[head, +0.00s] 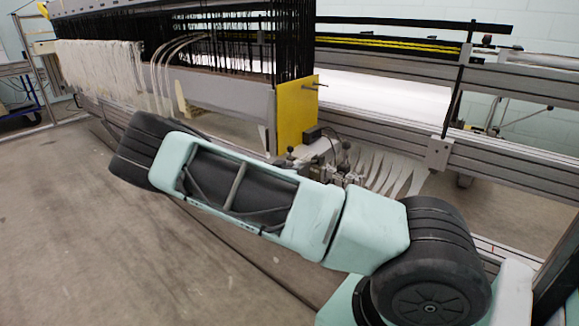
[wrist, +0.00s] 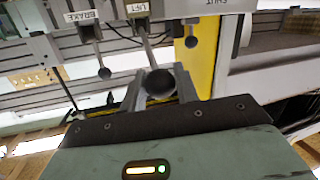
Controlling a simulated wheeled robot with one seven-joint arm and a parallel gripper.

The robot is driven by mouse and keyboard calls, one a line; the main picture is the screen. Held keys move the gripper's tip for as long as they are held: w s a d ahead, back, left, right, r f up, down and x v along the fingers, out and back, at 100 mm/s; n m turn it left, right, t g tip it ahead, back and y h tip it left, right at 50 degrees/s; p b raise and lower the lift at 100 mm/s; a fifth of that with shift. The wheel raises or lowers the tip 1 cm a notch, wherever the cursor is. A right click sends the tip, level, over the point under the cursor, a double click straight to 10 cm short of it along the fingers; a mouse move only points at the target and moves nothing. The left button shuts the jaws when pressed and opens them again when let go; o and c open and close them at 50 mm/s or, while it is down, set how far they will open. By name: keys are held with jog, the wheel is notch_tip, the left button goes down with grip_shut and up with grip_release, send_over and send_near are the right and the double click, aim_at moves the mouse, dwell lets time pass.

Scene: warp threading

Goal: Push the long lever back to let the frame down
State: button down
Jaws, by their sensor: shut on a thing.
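In the wrist view, the long lever is the middle one, with a grey rod (wrist: 148,45) running down from a plate marked LIFT (wrist: 137,8) to a dark ball knob (wrist: 160,82). My gripper (wrist: 160,92) is shut on this knob, with one grey finger on each side of it. A shorter lever with a dark knob (wrist: 104,73) hangs to the left under a plate marked BRAKE (wrist: 80,16). Another dark knob (wrist: 191,42) is to the right. In the head view my arm covers much of the lever area, and I cannot make out my gripper there.
In the head view the loom (head: 225,95) carries dark hanging cords and pale threads. A yellow end panel (head: 296,115) stands close behind my arm. Grey rails (head: 500,155) run to the right. The concrete floor (head: 70,225) at left is clear.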

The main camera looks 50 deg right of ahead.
jog(key=d+r+m+g+y+p, duration=0.1)
jog(key=d+r+y+p, duration=0.45)
jog(key=r+p, duration=0.4)
jog(key=d+r+y+p, duration=0.1)
jog(key=d+y+p, duration=0.1)
jog(key=d, duration=0.4)
jog(key=w+d+r+m+g+y+p, duration=0.1)
jog(key=d+r+y+p, duration=0.1)
jog(key=d+y, duration=0.3)
jog(key=shift+w+d+r+p, duration=0.15)
jog(key=shift+d+r+p, duration=0.15)
jog(key=shift+d+p, duration=0.25)
jog(key=shift+d, duration=0.1)
jog(key=c, duration=1.1)
grip_release()
